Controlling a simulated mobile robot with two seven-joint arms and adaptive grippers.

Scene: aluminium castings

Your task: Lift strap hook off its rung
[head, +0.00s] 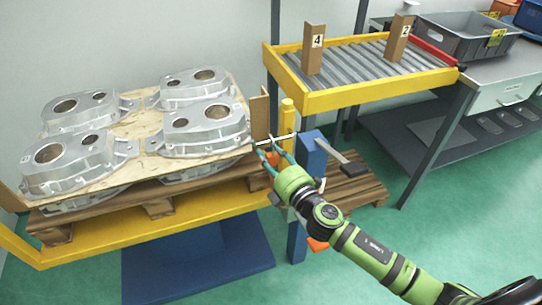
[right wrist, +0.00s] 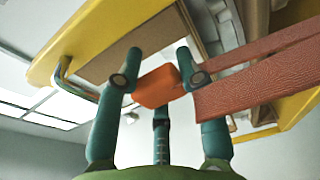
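My right gripper (head: 270,149) is at the yellow post beside the pallet rack, its teal fingers apart around a small orange piece. In the right wrist view, this orange piece (right wrist: 158,88), likely the strap hook, lies between the two fingers of my right gripper (right wrist: 158,66). Firm contact on both sides cannot be made out. A red-brown strap (right wrist: 255,88) runs right from beside the right finger. A pale rung (head: 260,142) passes by the fingertips. A bent metal bar (right wrist: 68,80) shows at left in the wrist view. My left gripper is not in view.
Several castings (head: 205,128) lie on a wooden board (head: 130,124) over a pallet, left of my gripper. A yellow-framed roller table (head: 375,96) is behind. Green floor is free at lower right.

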